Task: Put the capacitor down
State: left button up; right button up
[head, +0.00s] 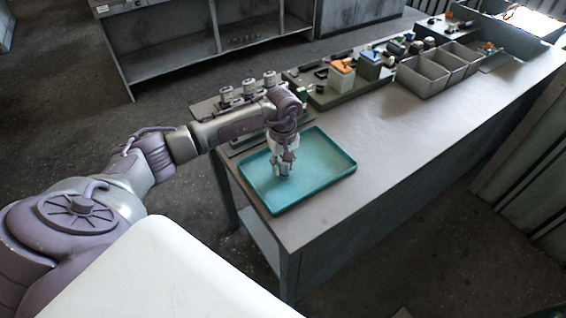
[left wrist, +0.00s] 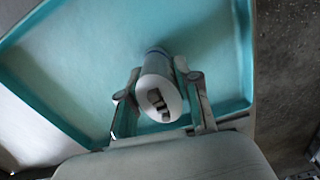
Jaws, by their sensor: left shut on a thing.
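The capacitor (left wrist: 160,88) is a small grey cylinder with a white end and dark terminals. My left gripper (head: 285,170) is shut on it, with one finger on each side in the left wrist view (left wrist: 160,105). The gripper points down over the teal tray (head: 327,158), which also shows in the left wrist view (left wrist: 60,75). The capacitor's lower end is at or close to the tray floor; I cannot tell whether it touches. In the head view the capacitor (head: 283,172) is mostly hidden by the fingers. My right gripper is not in view.
The tray lies near the front end of a long grey table (head: 420,130) and looks otherwise empty. Behind it are several upright cylinders (head: 249,88) on a rack, a green board with an orange-topped block (head: 341,75), and grey bins (head: 421,75). The table right of the tray is clear.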

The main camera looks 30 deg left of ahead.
pick_arm(q)
jog(key=shift+f, duration=0.1)
jog(key=o, duration=0.8)
jog(key=shift+o, duration=0.8)
jog(key=shift+r, duration=0.2)
jog(key=shift+w+r, duration=0.1)
jog(key=shift+r, duration=0.25)
notch_tip(320, 180, up, 10)
jog(key=b, duration=0.3)
jog(key=shift+f+b, duration=0.15)
jog(key=shift+b, duration=0.15)
jog(key=shift+r, duration=0.75)
jog(key=shift+f, duration=0.1)
